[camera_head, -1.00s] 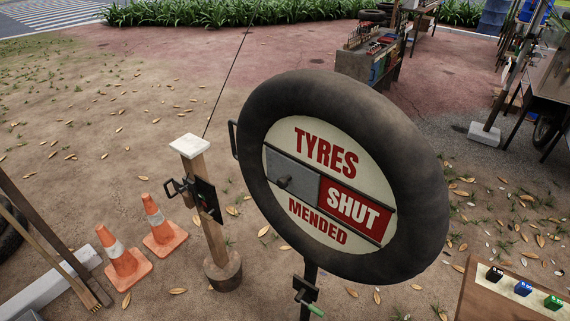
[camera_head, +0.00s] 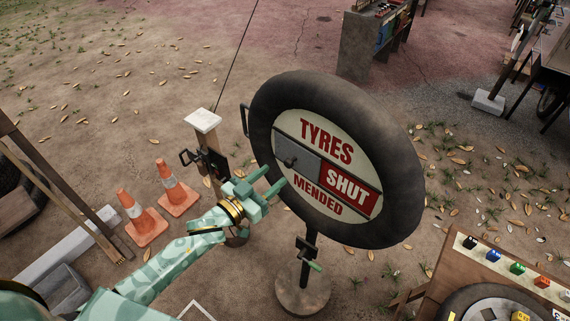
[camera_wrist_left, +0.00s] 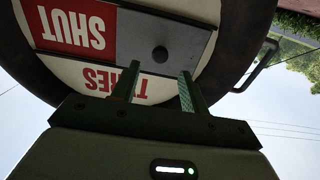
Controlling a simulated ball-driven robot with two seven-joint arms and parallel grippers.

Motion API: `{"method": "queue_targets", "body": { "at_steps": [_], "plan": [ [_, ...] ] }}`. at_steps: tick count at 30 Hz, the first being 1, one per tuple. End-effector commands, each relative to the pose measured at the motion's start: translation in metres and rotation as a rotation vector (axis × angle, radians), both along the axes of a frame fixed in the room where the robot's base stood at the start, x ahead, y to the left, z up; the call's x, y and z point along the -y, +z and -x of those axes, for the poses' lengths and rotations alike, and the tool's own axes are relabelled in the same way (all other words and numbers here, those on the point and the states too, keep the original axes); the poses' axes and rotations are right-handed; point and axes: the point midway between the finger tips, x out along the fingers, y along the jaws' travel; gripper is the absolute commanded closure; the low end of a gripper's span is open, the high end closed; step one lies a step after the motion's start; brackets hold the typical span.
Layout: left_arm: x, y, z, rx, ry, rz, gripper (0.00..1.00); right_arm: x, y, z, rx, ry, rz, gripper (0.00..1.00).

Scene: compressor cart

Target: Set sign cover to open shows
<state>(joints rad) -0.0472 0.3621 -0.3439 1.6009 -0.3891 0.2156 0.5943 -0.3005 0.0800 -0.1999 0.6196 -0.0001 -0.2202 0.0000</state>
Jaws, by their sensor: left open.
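The round tyre sign (camera_head: 400,205) stands on a post and reads TYRES, SHUT, MENDED. Its grey sliding cover (camera_head: 308,163) with a dark knob (camera_head: 289,161) sits on the left half of the middle band, and the red SHUT panel (camera_head: 348,190) shows on the right. My left gripper (camera_head: 275,184) is open and empty, in front of the sign's lower left, near the knob but apart from it. In the left wrist view the picture is upside down; the knob (camera_wrist_left: 159,54) appears beyond and between the open fingers (camera_wrist_left: 160,88). My right gripper is not in view.
A wooden post with a white cap (camera_head: 203,120) stands left of the sign. Two orange cones (camera_head: 142,218) stand at left. A green-handled clamp (camera_head: 309,254) is on the sign's post. A wooden table (camera_head: 458,268) with coloured items is at lower right. A side handle (camera_head: 245,120) sticks out from the tyre's left.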

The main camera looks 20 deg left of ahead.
Motion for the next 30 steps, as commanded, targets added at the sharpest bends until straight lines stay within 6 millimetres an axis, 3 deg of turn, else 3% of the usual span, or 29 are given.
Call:
{"method": "queue_targets", "body": {
  "at_steps": [3, 9, 20, 25, 30],
  "plan": [
    [0.012, 0.000, -0.025, 0.002, 0.000, 0.001, 0.55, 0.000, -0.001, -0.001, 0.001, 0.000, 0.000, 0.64],
    [0.024, 0.000, -0.049, 0.000, 0.000, 0.001, 0.55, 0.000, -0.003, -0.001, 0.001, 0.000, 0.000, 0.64],
    [0.027, 0.000, -0.055, -0.001, 0.000, 0.000, 0.55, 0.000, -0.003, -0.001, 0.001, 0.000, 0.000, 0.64],
    [0.027, 0.000, -0.055, -0.001, 0.000, 0.000, 0.97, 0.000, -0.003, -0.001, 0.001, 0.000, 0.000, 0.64],
    [0.027, 0.000, -0.055, -0.001, 0.000, 0.000, 1.00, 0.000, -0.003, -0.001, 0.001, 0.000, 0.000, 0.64]
  ]
}}
